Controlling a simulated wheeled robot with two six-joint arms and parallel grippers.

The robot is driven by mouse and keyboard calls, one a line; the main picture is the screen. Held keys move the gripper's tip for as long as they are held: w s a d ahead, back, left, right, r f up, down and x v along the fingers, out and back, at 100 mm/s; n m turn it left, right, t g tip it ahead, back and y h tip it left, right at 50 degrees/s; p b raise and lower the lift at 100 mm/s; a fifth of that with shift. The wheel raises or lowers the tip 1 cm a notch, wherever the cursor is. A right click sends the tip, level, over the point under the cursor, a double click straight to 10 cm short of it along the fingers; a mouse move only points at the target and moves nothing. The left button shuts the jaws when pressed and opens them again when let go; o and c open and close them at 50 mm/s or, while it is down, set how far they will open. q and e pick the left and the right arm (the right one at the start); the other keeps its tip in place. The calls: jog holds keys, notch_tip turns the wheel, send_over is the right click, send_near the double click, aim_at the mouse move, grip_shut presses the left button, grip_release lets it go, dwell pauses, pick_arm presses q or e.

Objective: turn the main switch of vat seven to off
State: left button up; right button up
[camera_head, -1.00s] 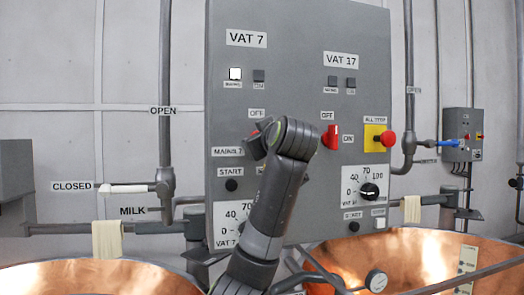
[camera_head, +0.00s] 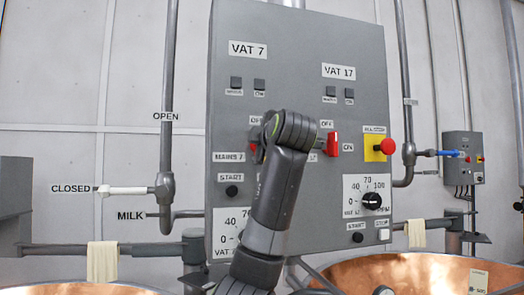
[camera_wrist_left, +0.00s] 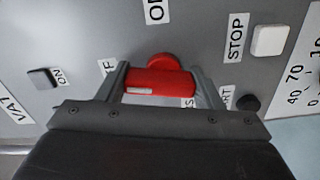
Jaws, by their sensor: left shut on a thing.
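The main switch of vat seven is a red handle (camera_wrist_left: 160,82) on the grey control panel (camera_head: 300,30). In the left wrist view my left gripper (camera_wrist_left: 163,88) is shut on it, one finger at each end. The handle lies along the line to the partly hidden OFF label (camera_wrist_left: 108,66), its white mark at that end. In the head view my left gripper (camera_head: 258,145) is at the panel, and my arm hides most of the switch. The vat 7 lamp (camera_head: 236,82) is dark. My right gripper is not in view.
The vat 17 switch (camera_head: 333,144) and the red stop button on yellow (camera_head: 386,147) are to the right. A start button (camera_head: 232,190) and dials (camera_head: 372,200) lie below. A copper vat (camera_head: 420,272) stands in front. Pipes and a towel (camera_head: 102,262) are at left.

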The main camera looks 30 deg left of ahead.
pick_arm(q)
jog(key=shift+n+b, duration=0.4)
jog(key=shift+n, duration=0.7)
jog(key=o, duration=1)
jog(key=shift+s, duration=0.1)
jog(key=b+v, duration=0.5)
jog(key=v, duration=1.2)
jog(key=shift+s+d+b, duration=0.1)
jog(key=shift+s+b, duration=0.05)
jog(key=shift+b, duration=0.2)
